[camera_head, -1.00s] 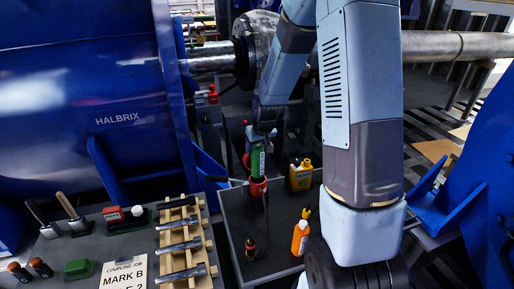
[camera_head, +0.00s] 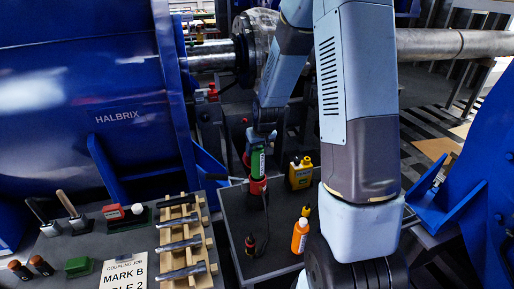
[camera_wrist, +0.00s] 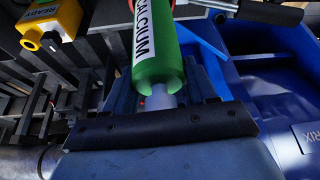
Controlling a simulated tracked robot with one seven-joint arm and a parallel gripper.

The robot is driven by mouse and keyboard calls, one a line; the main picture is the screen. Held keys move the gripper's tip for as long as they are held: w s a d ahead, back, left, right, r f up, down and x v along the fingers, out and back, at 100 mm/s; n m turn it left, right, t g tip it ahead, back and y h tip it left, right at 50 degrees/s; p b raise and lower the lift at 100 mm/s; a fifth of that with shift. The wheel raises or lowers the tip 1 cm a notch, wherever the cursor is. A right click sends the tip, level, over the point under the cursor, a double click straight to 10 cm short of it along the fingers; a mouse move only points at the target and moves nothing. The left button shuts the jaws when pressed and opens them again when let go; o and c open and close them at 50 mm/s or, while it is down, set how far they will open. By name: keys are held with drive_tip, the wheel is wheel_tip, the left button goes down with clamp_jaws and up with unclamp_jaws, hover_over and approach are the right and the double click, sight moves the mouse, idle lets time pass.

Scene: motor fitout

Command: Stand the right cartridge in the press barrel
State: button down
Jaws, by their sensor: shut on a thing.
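A green cartridge (camera_head: 258,161) with a white label stands roughly upright in the head view, below my gripper (camera_head: 262,136). In the wrist view the cartridge (camera_wrist: 155,55) reads CALCIUM, and its pale narrow end lies between the jaws of my gripper (camera_wrist: 163,98). My gripper is shut on that end. The cartridge's lower end meets the red press barrel (camera_head: 257,187) on the grey bench. How deep it sits in the barrel cannot be told. The barrel's mouth is hidden in the wrist view.
A black handle (camera_head: 222,177) reaches left from the barrel. A wooden rack (camera_head: 184,240) with several metal tools is at left. Big blue housings flank the bench.

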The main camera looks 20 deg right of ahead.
sight(261, 158)
drive_tip(key=shift+f, duration=5.1)
drive_tip(key=shift+c, duration=1.3)
unclamp_jaws()
drive_tip(key=v, duration=1.2)
drive_tip(key=shift+r, duration=0.15)
drive_tip(key=shift+s+r, duration=0.35)
drive_tip(key=shift+r, duration=0.25)
